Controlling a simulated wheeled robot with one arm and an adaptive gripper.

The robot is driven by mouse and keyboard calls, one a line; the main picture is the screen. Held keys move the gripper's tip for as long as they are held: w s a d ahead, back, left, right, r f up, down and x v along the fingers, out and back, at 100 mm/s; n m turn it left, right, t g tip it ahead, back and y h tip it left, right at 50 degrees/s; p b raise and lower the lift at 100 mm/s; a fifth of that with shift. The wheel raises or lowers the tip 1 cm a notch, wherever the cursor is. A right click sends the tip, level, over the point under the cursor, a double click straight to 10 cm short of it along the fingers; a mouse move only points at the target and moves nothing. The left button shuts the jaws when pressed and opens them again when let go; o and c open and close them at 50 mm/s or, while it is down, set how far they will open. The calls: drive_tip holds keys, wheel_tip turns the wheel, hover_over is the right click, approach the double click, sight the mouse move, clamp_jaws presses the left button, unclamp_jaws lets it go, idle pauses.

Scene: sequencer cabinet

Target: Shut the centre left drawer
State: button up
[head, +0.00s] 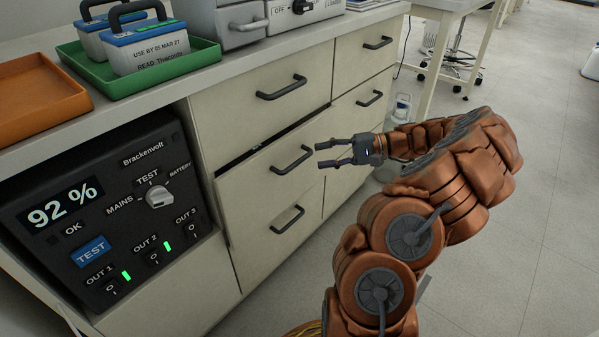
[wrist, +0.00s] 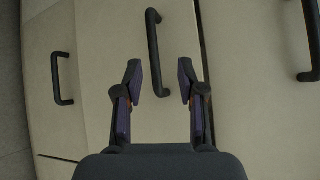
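The centre left drawer (head: 262,180) is the middle one of the cabinet's left column. It stands slightly out, with a dark gap along its top edge under the top left drawer (head: 240,112). Its dark bar handle (head: 291,160) faces my gripper (head: 321,155). My gripper is open and empty, with its two fingers apart and pointing at the drawer front, just right of the handle in the head view. In the wrist view the handle (wrist: 153,40) shows between and beyond the fingertips (wrist: 160,78). I cannot tell whether the fingers touch anything.
The bottom left drawer (head: 270,235) lies below, and right-column drawers (head: 362,105) stand beside. A black power unit (head: 110,210) is at left. A green tray (head: 135,75) and an orange tray (head: 38,97) rest on the worktop. Clear floor (head: 530,200) lies right.

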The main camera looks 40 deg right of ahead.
sight(300, 163)
drive_tip(key=shift+f+n+y+b, duration=0.35)
drive_tip(key=shift+f+n+y, duration=0.25)
drive_tip(key=shift+n, duration=0.5)
drive_tip(key=shift+b+x, duration=1.3)
drive_tip(key=shift+x, duration=2.5)
drive_tip(key=shift+f, duration=0.1)
drive_tip(key=shift+s, duration=0.1)
clamp_jaws()
